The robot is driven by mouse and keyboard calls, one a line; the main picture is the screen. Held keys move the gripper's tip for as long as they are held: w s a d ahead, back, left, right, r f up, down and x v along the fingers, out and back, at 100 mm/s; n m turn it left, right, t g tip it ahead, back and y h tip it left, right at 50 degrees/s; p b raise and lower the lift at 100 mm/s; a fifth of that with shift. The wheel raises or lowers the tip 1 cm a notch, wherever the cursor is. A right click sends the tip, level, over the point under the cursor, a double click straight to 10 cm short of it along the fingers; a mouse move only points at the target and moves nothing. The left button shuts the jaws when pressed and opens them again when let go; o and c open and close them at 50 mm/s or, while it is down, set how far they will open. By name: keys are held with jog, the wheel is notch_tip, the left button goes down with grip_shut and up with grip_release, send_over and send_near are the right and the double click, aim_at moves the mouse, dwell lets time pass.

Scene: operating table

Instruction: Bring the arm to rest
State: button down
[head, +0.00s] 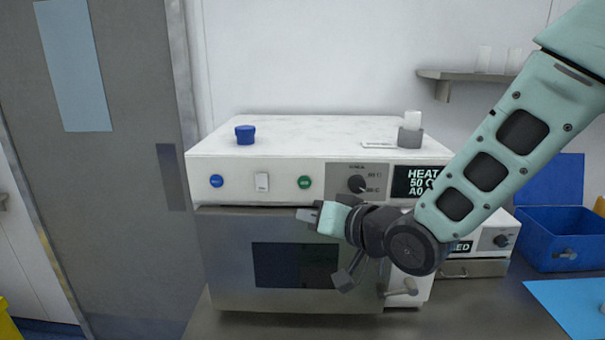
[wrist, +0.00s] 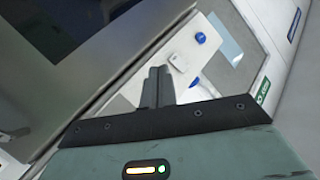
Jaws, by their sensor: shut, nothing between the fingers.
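My gripper (head: 306,215) is in front of the white cabinet with a steel door (head: 220,255), near the upper edge of that door. My arm reaches in from the upper right and bends at the wrist. In the wrist view the two fingers (wrist: 157,86) lie together, shut and empty. They point towards the cabinet's white panel, near its white rocker switch (wrist: 178,61). Whether the fingertips touch the cabinet cannot be told.
A blue cap (head: 245,134) and a white cup in a grey holder (head: 410,137) stand on the cabinet. A smaller white unit (head: 496,238) and a blue open box (head: 560,230) are at right. A wall shelf (head: 465,76) is behind my arm. Space above the cabinet's left is clear.

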jog(key=s+d+f+n+g+h+b, duration=0.2)
jog(key=s+d+f+g+h, duration=0.1)
jog(key=s, duration=0.6)
jog(key=s+d+f+n+g+h+b, duration=0.2)
jog(key=s+d+f+g+h+b, duration=0.1)
jog(key=s, duration=0.6)
jog(key=s+d+f+n+g+h+b, duration=0.1)
jog(key=s+d+f+g+h+b, duration=0.1)
jog(key=s+d+f, duration=0.4)
jog(key=s+f+g+h, duration=0.1)
jog(key=s+f+g, duration=0.1)
jog(key=s, duration=0.1)
jog(key=shift+d+n+g, duration=0.2)
jog(key=shift+n+g, duration=0.2)
